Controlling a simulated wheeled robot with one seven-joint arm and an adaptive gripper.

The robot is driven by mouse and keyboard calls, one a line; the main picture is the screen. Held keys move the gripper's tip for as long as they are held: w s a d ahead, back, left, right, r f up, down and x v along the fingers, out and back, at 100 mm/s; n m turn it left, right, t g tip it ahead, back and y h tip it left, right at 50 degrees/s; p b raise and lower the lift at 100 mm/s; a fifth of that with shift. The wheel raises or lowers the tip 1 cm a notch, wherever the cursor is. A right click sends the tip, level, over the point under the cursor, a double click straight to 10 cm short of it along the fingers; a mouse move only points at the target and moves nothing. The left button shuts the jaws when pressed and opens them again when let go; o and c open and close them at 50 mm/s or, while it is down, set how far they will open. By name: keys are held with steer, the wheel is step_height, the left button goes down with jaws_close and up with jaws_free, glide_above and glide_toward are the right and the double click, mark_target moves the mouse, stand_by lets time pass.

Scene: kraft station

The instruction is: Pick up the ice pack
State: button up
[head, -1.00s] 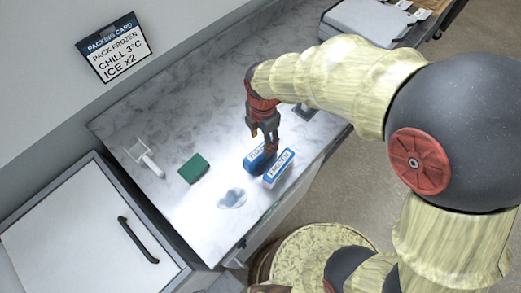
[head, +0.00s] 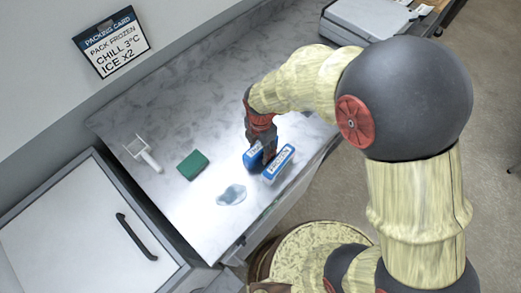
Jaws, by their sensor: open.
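Two blue-and-white packs lie side by side near the counter's front edge. The right pack (head: 279,163) reads FROZEN and is mostly in the clear. The left pack (head: 252,158) is partly covered by my gripper (head: 267,152). My gripper is open and points down, its dark fingers low at the left pack and close to the right one. The fingertips are partly hidden, so I cannot tell whether they touch either pack.
A pale blue, see-through patch or puddle (head: 231,194) lies left of the packs. A green sponge-like block (head: 193,166) and a white scoop-like tool (head: 145,154) lie further left on the marbled counter (head: 175,110). A grey case (head: 362,18) stands at the back right.

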steer(key=shift+c, duration=0.7)
steer(key=c, duration=1.1)
jaws_close()
